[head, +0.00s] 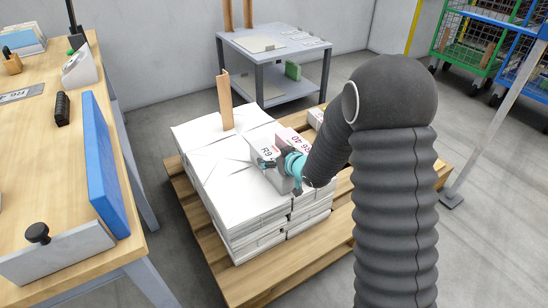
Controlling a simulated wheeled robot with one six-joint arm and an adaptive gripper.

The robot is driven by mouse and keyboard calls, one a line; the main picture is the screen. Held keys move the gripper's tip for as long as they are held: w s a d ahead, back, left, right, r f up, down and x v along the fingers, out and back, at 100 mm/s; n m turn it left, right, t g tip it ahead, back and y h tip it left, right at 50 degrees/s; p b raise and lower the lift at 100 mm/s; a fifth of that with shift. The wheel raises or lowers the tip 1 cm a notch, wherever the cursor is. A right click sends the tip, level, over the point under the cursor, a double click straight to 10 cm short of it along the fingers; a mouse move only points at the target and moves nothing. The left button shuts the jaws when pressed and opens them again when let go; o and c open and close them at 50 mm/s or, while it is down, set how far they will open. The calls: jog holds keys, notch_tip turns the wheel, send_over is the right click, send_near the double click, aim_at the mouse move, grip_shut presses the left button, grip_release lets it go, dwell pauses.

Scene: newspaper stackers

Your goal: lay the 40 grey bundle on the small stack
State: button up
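A grey bundle (262,149) with "R9" on its face sits between the fingers of my gripper (281,172). My gripper appears shut on it, with one teal-and-dark finger on its left side and the other low at its right. The bundle is tilted, close above the white paper stacks (225,187) on the pallet. Whether it touches them I cannot tell. A pink-topped bundle (294,138) with a rotated marking, seemingly including "40", is right behind it. My arm hides the right part of the pallet, and I cannot tell which stack is the small one.
A wooden post (225,100) stands up at the stacks' back. Another light bundle (316,117) shows behind my gripper. A workbench (60,150) with a blue panel (105,165) is at left, a grey table (275,45) behind, and mesh carts (480,45) at far right. Bare pallet boards (290,265) show in front.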

jog(key=shift+f, duration=0.1)
jog(key=shift+s+f, duration=0.1)
jog(key=shift+f, duration=0.05)
jog(key=v, duration=1.2)
